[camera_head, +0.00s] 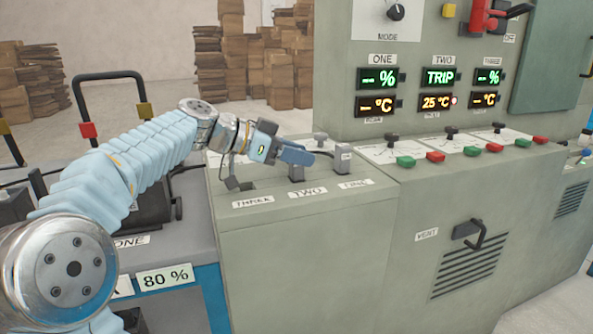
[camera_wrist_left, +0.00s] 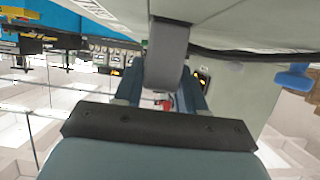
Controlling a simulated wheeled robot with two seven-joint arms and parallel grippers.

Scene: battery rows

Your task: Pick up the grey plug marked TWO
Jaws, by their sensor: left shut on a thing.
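A grey plug (camera_head: 296,174) stands behind the TWO label (camera_head: 306,192) on the sloped top of the grey-green cabinet. My left gripper (camera_head: 298,156) reaches in from the left and is shut on the upper part of this plug. In the left wrist view, the grey plug (camera_wrist_left: 166,62) is between the two blue fingers, its far end by the panel. The gripper hides part of the plug's top in the head view. My right gripper is not in view.
Another grey plug (camera_head: 343,160) stands close on the right, and a dark lever-like piece (camera_head: 232,180) is by the THREE label (camera_head: 253,201). A trolley with a black handle (camera_head: 112,76) stands at the left.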

